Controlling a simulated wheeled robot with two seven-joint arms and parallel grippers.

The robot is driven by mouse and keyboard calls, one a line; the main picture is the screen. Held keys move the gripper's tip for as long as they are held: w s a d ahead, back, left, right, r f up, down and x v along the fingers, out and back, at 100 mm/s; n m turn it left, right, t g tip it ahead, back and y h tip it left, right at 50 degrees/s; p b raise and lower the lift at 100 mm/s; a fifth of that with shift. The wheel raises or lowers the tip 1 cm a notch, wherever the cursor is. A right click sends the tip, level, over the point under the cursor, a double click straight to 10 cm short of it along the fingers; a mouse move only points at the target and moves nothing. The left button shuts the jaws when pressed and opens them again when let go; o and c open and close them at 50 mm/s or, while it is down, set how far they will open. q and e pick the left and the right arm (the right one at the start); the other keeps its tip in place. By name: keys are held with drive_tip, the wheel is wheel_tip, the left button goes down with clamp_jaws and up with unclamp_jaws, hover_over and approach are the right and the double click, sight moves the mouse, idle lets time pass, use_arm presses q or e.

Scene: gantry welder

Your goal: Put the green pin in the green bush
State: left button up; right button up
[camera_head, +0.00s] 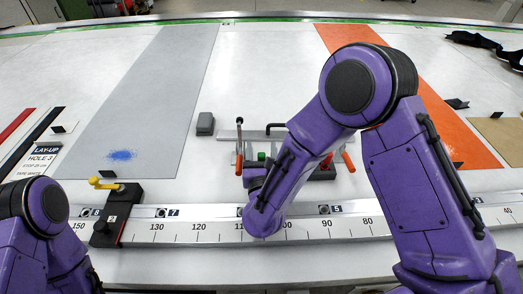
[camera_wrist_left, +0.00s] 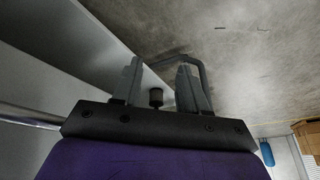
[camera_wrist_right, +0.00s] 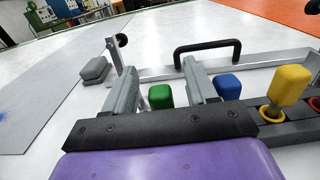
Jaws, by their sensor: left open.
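The green pin (camera_wrist_right: 160,96) is a green block-shaped head in the right wrist view, and it also shows in the head view (camera_head: 261,156). My right gripper (camera_wrist_right: 160,78) is open, and the green head appears between its fingers, not visibly gripped. A blue pin (camera_wrist_right: 227,86) stands just right of the right finger. I cannot make out the green bush; my right arm and gripper cover part of the fixture. My left gripper (camera_wrist_left: 158,78) is open and empty, away from the pins.
A black bar handle (camera_wrist_right: 207,46) and an upright lever (camera_wrist_right: 115,55) stand behind the pins. A grey block (camera_head: 205,124) lies left of the fixture. A ruler rail (camera_head: 190,232) runs along the front, with a yellow-handled black stop (camera_head: 118,212). The table behind is mostly clear.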

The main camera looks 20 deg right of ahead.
drive_tip(key=shift+s, duration=0.25)
drive_tip(key=b+v, duration=0.3)
drive_tip(key=v, duration=0.6)
drive_tip(key=shift+s+a, duration=0.15)
drive_tip(key=shift+s, duration=0.2)
drive_tip(key=shift+s+r, duration=0.1)
drive_tip(key=shift+s, duration=0.1)
